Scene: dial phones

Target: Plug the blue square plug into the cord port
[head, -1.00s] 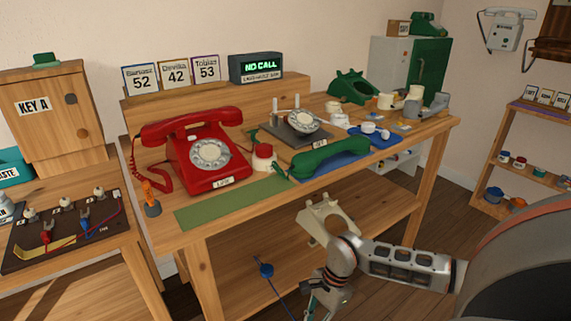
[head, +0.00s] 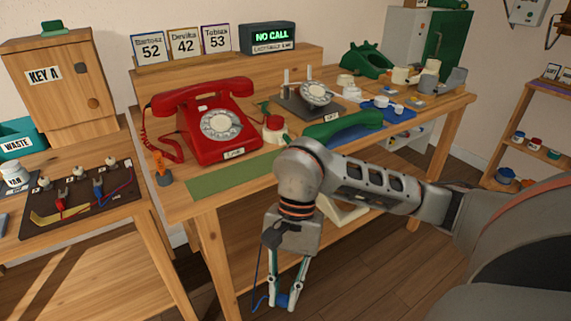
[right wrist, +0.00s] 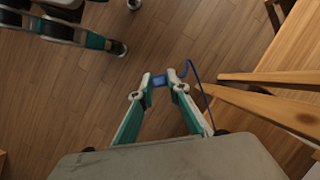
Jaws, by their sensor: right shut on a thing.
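The blue plug (head: 282,300) is between the fingertips of my right gripper (head: 283,303), low in front of the wooden table. The right wrist view also shows the blue plug (right wrist: 159,81) pinched between the right fingertips (right wrist: 160,83). A thin blue cord (right wrist: 197,85) runs from it towards the table. My left gripper (right wrist: 127,27) shows at the upper left of the right wrist view, its fingertips apart and empty. The red dial phone (head: 213,124) stands on the table. I cannot make out the cord port.
The wooden table (head: 205,208) carries a green mat (head: 232,176), a green handset (head: 345,124) and a dark dial unit (head: 300,105). A side table at the left holds a dark board (head: 75,205) with small plugs. The floor (head: 370,275) in front is clear.

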